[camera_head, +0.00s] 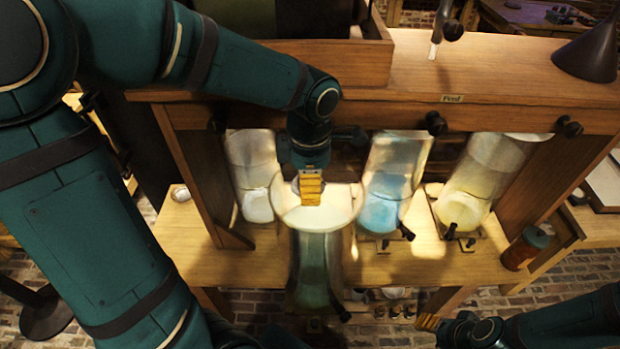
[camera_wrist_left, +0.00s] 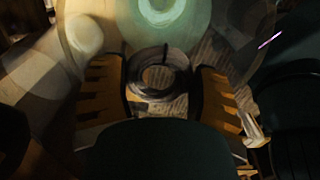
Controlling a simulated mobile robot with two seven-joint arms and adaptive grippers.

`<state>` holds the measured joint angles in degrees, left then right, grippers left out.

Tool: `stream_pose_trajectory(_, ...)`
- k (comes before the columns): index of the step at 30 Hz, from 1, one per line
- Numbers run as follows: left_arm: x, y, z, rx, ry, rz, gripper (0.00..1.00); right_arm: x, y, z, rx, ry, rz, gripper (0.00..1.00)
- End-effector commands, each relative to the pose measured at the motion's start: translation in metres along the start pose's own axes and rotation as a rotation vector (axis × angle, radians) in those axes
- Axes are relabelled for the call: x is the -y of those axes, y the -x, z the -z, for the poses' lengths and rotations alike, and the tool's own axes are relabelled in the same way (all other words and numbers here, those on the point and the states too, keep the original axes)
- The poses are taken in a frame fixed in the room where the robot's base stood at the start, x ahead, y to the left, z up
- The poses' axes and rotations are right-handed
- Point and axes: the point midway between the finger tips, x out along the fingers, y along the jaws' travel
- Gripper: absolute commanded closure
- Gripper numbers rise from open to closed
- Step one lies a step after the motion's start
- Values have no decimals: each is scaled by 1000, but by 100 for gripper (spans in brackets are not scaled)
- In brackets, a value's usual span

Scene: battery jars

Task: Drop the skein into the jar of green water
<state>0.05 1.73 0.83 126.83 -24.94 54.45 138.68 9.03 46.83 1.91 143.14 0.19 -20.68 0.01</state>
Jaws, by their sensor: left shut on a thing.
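The jar of green water (camera_head: 316,268) is a tall clear jar standing at the front, nearer than the row of other jars. Its wide pale mouth faces up in the head view. My left gripper (camera_head: 311,190) points down over this mouth. In the left wrist view, a dark ring-shaped skein (camera_wrist_left: 158,92) sits between the yellow fingers of my left gripper (camera_wrist_left: 162,92), which is shut on it. In the head view the skein is hidden. My right gripper (camera_head: 430,322) is low at the bottom right, away from the jars; its jaw opening is too small to read.
A clear jar (camera_head: 250,160), a blue-water jar (camera_head: 388,185) and a pale yellowish jar (camera_head: 482,180) stand behind under the wooden beam (camera_head: 520,95). A dark funnel (camera_head: 592,50) sits on top at right. A brown lidded container (camera_head: 522,252) stands on the bench's right end.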

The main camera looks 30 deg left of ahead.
Motion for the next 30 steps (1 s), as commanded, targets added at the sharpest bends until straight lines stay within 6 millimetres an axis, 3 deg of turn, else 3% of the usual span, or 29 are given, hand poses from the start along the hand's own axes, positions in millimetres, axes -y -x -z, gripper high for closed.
stream_pose_trajectory(2, 0, 0, 0, 0, 0, 0, 60, 0, 0, 0, 0, 0, 0, 53)
stream_pose_trajectory(3, 0, 0, 0, 0, 0, 0, 27, 0, 0, 0, 0, 0, 0, 53)
stream_pose_trajectory(5, 0, 0, 0, 0, 0, 0, 6, 0, 0, 0, 0, 0, 0, 53)
stream_pose_trajectory(6, 0, 0, 0, 0, 0, 0, 3, 0, 0, 0, 0, 0, 0, 53)
stream_pose_trajectory(17, 0, 4, 0, 1, 0, -1, 3, 0, 0, 0, -1, 0, 0, 53)
stream_pose_trajectory(30, -1, 62, 0, 4, 1, -4, 3, 0, 0, 0, -1, 0, 0, 53)
